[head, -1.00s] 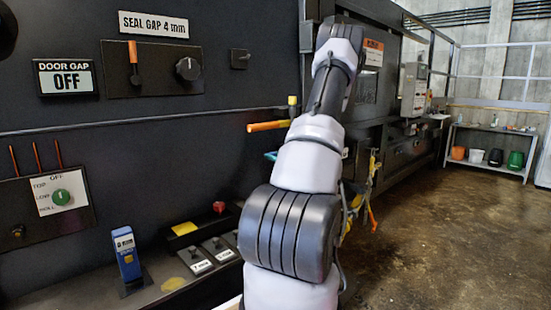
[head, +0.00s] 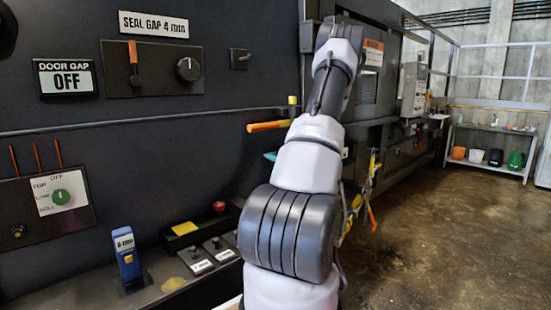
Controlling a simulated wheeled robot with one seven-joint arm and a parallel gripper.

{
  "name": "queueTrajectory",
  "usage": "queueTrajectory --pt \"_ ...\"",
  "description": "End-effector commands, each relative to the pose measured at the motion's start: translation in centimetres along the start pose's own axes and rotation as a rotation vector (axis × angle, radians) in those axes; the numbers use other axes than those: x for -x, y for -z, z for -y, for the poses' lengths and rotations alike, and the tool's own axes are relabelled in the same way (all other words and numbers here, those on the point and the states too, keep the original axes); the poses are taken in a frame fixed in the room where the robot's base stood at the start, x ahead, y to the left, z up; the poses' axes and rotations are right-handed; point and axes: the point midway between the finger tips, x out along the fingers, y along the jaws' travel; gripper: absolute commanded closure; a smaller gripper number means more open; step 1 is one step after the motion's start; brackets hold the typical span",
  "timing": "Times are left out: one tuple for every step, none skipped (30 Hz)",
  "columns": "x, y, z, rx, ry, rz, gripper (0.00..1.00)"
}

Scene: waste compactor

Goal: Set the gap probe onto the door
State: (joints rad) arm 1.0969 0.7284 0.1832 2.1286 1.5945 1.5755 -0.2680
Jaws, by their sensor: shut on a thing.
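The door seems to be the dark machine panel with a grey plate (head: 367,86) and an orange and white label (head: 373,52), just behind and right of my arm. My arm reaches forward and up to this panel. Its wrist covers part of the panel's left edge. My gripper and its fingertips are hidden behind the wrist, so what it holds is not visible. No gap probe shows at the door. A blue upright device (head: 127,258) with a white label and a yellow part stands on the ledge at lower left; I cannot tell whether it is the probe.
A "DOOR GAP OFF" display (head: 66,78), a "SEAL GAP 4 mm" sign (head: 153,24) and a control panel (head: 152,69) are on the left wall. An orange-handled bar (head: 268,127) sticks out beside my arm. The floor (head: 455,230) at right is clear.

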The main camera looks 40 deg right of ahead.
Motion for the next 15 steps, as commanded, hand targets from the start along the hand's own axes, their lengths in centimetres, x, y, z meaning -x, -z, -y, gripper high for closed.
queueTrajectory --pt "0.0 0.0 0.6 0.002 0.003 0.000 1.00" --pt "0.0 0.0 1.1 0.003 0.004 0.001 1.00" --pt "0.0 0.0 1.8 0.003 0.004 0.001 1.00" --pt "0.0 0.0 2.4 0.004 0.003 0.001 1.00" --pt "0.0 0.0 3.1 0.003 0.003 0.000 1.00" --pt "0.0 0.0 3.9 0.004 0.004 0.001 1.00" --pt "0.0 0.0 4.5 0.003 0.003 0.000 1.00" --pt "0.0 0.0 5.0 0.004 0.003 0.000 1.00" --pt "0.1 0.0 5.6 0.003 0.003 0.000 1.00" --pt "0.0 0.0 5.9 0.003 0.003 0.000 1.00" --pt "0.1 0.0 6.1 0.002 0.003 0.000 1.00" --pt "0.1 0.0 6.3 0.001 0.003 0.000 1.00" --pt "0.1 0.0 6.4 0.001 0.003 0.000 1.00" --pt "0.1 0.0 6.5 0.001 0.003 0.000 1.00" --pt "0.1 0.0 6.5 0.001 0.004 0.000 1.00"
